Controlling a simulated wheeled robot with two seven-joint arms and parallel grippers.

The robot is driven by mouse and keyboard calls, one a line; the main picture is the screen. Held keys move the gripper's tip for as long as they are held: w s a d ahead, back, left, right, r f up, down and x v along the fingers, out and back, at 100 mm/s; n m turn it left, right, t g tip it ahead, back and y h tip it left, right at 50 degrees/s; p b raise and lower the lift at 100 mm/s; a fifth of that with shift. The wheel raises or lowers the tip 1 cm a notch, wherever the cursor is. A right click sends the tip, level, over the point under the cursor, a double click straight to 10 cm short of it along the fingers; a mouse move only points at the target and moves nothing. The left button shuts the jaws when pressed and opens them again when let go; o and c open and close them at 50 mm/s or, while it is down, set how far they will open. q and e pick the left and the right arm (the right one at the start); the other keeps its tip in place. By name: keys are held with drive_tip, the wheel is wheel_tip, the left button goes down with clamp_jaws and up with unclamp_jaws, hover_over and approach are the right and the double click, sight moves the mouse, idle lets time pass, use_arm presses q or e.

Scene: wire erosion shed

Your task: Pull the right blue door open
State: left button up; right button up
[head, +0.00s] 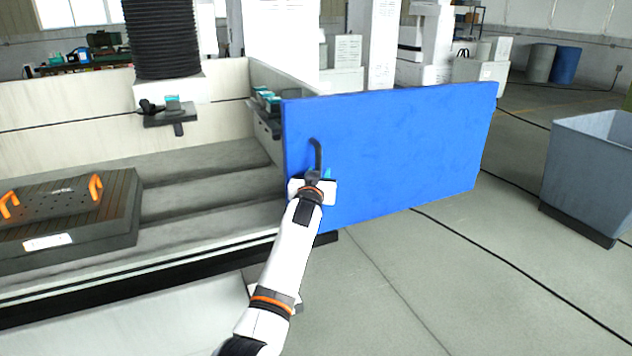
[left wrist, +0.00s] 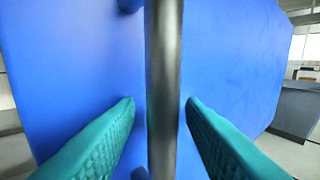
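The blue door (head: 400,150) is a flat panel standing at the right front corner of the machine and reaching out to the right over the floor. Its dark upright bar handle (head: 317,155) is near the door's left edge. My left gripper (head: 322,176) is at the lower part of the handle. In the left wrist view the handle (left wrist: 164,80) runs upright between the two teal fingers of my left gripper (left wrist: 160,108). The fingers are open, with a narrow gap on each side of the bar. The blue door (left wrist: 230,60) fills the background. My right gripper is not in view.
The machine's pale tank (head: 200,215) is open at the left, with a dark plate with orange handles (head: 70,205) in it. A grey bin (head: 590,170) stands at the right. Floor between the bin and the door is clear except for black cables.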

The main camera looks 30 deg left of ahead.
use_arm(q)
drive_tip(key=v, duration=1.2)
drive_tip(key=s+d+f+m+g+h+p, duration=0.1)
drive_tip(key=s+d+f+g, duration=0.1)
drive_tip(key=f, duration=0.8)
drive_tip(key=s+d+f+m+g+h, duration=0.1)
drive_tip(key=s+d+f+g, duration=0.1)
drive_tip(key=f, duration=0.8)
drive_tip(key=s+d+f+m+g+h+p, duration=0.1)
drive_tip(key=s+d+f+g+h, duration=0.15)
drive_tip(key=f, duration=0.75)
drive_tip(key=s+d+f+m+g+p, duration=0.15)
drive_tip(key=s+f+g, duration=0.25)
drive_tip(key=s+f, duration=1.4)
drive_tip(key=s+f+g+p, duration=0.1)
drive_tip(key=s+f+g, duration=0.2)
drive_tip(key=s, duration=1.4)
drive_tip(key=s+f+m+g, duration=0.1)
drive_tip(key=s+f+g, duration=0.2)
drive_tip(key=s+f, duration=0.7)
drive_tip(key=s, duration=0.7)
drive_tip(key=shift+s+d+p, duration=0.2)
drive_tip(key=shift+s+p, duration=0.05)
drive_tip(key=shift+p, duration=0.1)
